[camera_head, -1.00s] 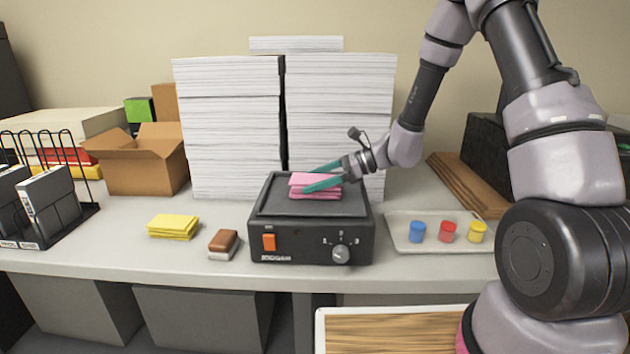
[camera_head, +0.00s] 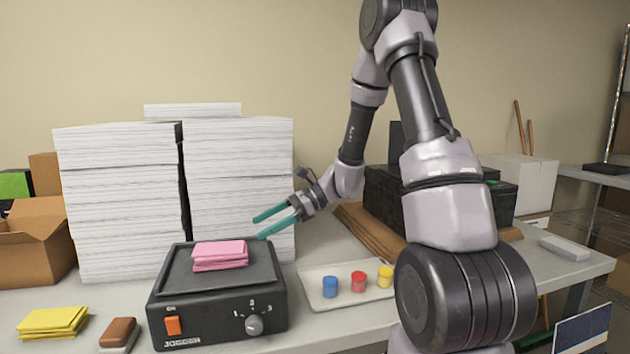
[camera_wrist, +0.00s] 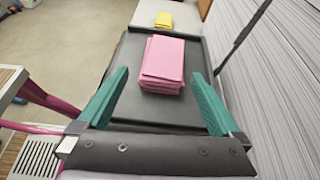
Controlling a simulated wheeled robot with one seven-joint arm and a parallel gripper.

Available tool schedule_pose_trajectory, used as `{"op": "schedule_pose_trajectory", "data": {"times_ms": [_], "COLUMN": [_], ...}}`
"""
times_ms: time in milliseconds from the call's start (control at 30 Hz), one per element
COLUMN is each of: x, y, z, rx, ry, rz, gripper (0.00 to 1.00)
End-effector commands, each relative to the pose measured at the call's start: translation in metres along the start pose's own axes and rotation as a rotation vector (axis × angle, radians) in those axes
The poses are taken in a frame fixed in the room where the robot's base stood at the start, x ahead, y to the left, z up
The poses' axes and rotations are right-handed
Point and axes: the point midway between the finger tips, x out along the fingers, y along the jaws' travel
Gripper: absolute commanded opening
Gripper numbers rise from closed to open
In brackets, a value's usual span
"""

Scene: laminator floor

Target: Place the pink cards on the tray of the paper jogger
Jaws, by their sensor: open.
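The pink cards (camera_head: 220,255) lie in a slightly uneven stack on the dark tray (camera_head: 178,282) of the paper jogger (camera_head: 215,318). In the wrist view the pink cards (camera_wrist: 163,65) rest on the tray, ahead of and between the lines of my two teal fingers. My gripper (camera_head: 262,226) is open and empty. It is up and to the right of the cards, apart from them, near the jogger's back right corner. In the wrist view my gripper (camera_wrist: 160,90) shows both fingers spread wide.
Yellow cards (camera_head: 53,322) and a brown-and-white block (camera_head: 118,334) lie left of the jogger. Tall paper stacks (camera_head: 120,205) stand behind it. A shallow tray (camera_head: 345,303) with blue, red and yellow pots is to the right. A cardboard box (camera_head: 30,245) is at far left.

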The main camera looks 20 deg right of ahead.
Motion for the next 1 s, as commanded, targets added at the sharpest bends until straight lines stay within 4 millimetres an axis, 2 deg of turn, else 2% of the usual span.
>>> {"op": "schedule_pose_trajectory", "data": {"times_ms": [200, 400, 800, 1000], "x": [-0.034, -0.078, -0.174, -0.202], "y": [0.042, 0.086, 0.157, 0.174], "z": [0.043, 0.073, 0.114, 0.124], "rx": [-0.311, -0.644, -1.232, -1.376], "ry": [0.204, 0.452, 0.967, 1.122], "rz": [0.07, 0.124, 0.141, 0.13], "gripper": [1.0, 1.0, 1.0, 1.0]}}
